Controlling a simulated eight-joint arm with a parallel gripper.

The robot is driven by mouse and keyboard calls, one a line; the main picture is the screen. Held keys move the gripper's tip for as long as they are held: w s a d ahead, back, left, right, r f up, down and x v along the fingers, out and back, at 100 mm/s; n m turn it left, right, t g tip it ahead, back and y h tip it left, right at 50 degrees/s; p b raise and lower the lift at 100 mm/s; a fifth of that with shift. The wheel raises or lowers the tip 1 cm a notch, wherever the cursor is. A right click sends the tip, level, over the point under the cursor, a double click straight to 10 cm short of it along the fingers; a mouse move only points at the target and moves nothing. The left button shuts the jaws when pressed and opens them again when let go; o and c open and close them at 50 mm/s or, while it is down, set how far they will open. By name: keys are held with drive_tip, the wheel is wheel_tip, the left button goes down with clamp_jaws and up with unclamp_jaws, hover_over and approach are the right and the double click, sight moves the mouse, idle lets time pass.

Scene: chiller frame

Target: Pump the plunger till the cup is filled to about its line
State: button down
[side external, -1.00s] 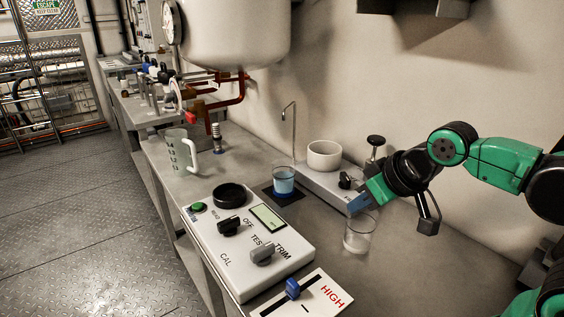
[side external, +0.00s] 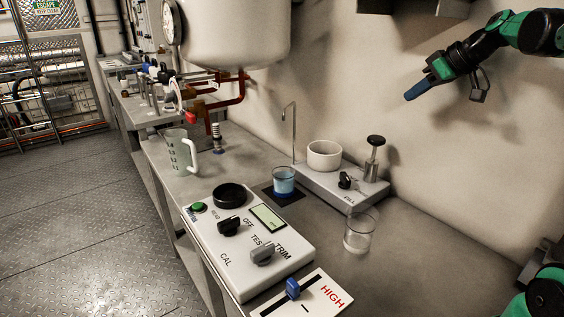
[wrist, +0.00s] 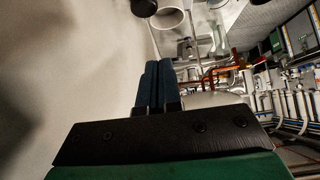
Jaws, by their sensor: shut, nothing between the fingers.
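The plunger (side external: 375,147), a dark round knob on a metal stem, stands raised on the right end of the white pump base (side external: 335,189). The clear cup (side external: 283,174) with blue liquid stands on a dark pad under the thin bent spout (side external: 291,125). Its line is too small to make out. My gripper (side external: 408,96) is shut and empty, high in the air above and right of the plunger. In the wrist view its fingers (wrist: 157,78) are together, with a white bowl (wrist: 170,18) and a dark round knob (wrist: 144,6) beyond them.
A white control box (side external: 247,241) with knobs and a HIGH slider panel (side external: 302,297) lie front left. A jug (side external: 180,152) stands further left. The bench on the right is clear.

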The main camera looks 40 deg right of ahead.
drive_tip(key=shift+s+d+r, duration=0.15)
drive_tip(key=shift+d+r, duration=0.1)
drive_tip(key=shift+d, duration=0.45)
drive_tip(key=shift+f, duration=0.1)
hover_over(373, 137)
drive_tip(key=s, duration=0.3)
wheel_tip(373, 137, down, 6)
drive_tip(key=shift+w+f, duration=0.15)
drive_tip(key=f, duration=0.3)
drive_tip(key=shift+w+f, duration=0.2)
drive_tip(key=shift+w, duration=0.1)
drive_tip(key=shift+f, duration=0.65)
drive_tip(key=shift+f, duration=0.1)
